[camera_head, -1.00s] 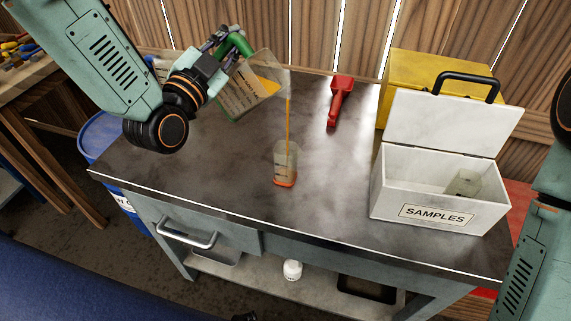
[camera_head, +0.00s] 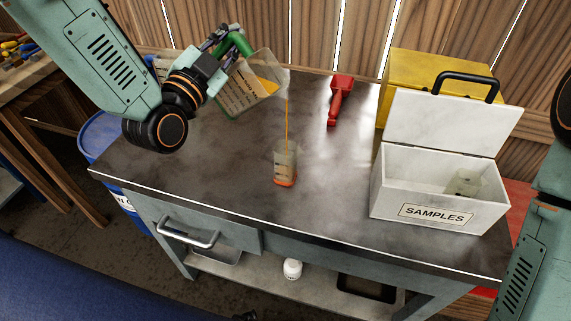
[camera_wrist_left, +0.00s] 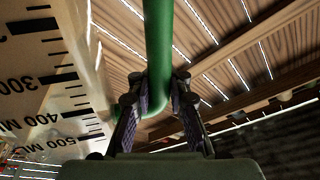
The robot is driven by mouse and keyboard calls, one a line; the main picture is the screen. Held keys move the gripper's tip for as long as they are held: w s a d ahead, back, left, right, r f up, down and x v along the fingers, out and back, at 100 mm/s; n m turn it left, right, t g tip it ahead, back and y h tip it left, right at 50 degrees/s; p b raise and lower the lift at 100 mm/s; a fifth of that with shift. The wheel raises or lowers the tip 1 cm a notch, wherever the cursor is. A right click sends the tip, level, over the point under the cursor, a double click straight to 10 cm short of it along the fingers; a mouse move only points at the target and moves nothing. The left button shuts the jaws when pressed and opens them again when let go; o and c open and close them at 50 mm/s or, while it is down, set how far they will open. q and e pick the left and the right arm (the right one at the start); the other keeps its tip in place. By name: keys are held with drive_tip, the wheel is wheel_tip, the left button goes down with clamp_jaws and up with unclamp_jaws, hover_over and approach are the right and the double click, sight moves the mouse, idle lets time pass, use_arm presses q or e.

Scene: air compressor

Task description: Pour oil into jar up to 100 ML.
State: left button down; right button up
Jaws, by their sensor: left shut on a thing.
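My left gripper (camera_head: 222,42) is shut on the green handle of the measuring jug (camera_head: 252,92) and holds it tilted above the table. The green handle (camera_wrist_left: 158,60) sits between the fingers in the left wrist view, beside the jug's black scale. A thin orange stream of oil (camera_head: 287,120) runs from the jug's spout down into the small clear jar (camera_head: 286,163). The jar stands upright on the table with orange oil at its bottom. Its exact level against the marks is too small to read. My right gripper is out of view; only part of that arm shows at the right edge.
A white SAMPLES box (camera_head: 425,210) with its lid open stands at the right and holds a clear jar (camera_head: 464,183). A red tool (camera_head: 339,100) lies at the back. A yellow case (camera_head: 440,75) stands behind the box. The table front (camera_head: 200,180) is clear.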

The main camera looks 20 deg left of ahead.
use_arm(q)
drive_tip(key=shift+s+d+r+m+h, duration=0.15)
drive_tip(key=shift+d+r+m+h, duration=0.35)
drive_tip(key=shift+r+m, duration=0.45)
idle(7.0)
